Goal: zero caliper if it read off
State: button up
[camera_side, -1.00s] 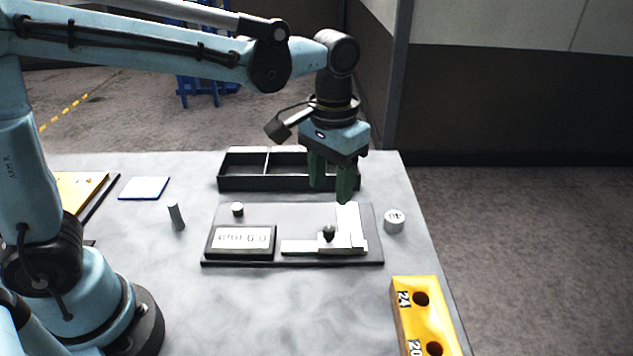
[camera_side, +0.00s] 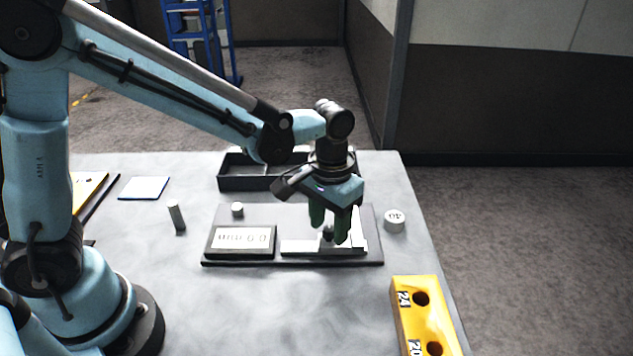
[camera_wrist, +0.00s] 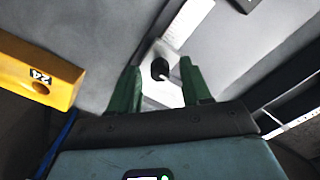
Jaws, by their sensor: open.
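The caliper (camera_side: 300,248) is a white rule with a raised jaw, lying on a dark base plate (camera_side: 370,258). Its black knob (camera_side: 327,236) shows at the jaw end. A display box (camera_side: 240,241) sits on the plate's left part; its digits appear upside down and are too small to read surely. A small round button (camera_side: 237,209) is behind the display. My gripper (camera_side: 328,232), with green fingers, points down over the caliper. In the wrist view the open fingers (camera_wrist: 159,63) stand on either side of the knob (camera_wrist: 160,69); I cannot tell whether they touch it.
A black divided tray (camera_side: 245,180) stands behind the plate. A grey pin (camera_side: 176,216) stands to the left, and a round marked weight (camera_side: 394,221) to the right. A yellow block (camera_side: 425,315) with numbered holes is front right. A blue-edged white card (camera_side: 144,188) lies back left.

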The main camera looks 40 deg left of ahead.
grip_shut()
jog(key=shift+s, duration=0.1)
jog(key=s+a, duration=0.4)
dwell(0.4)
grip_release()
notch_tip(320, 180, up, 12)
dwell(0.9)
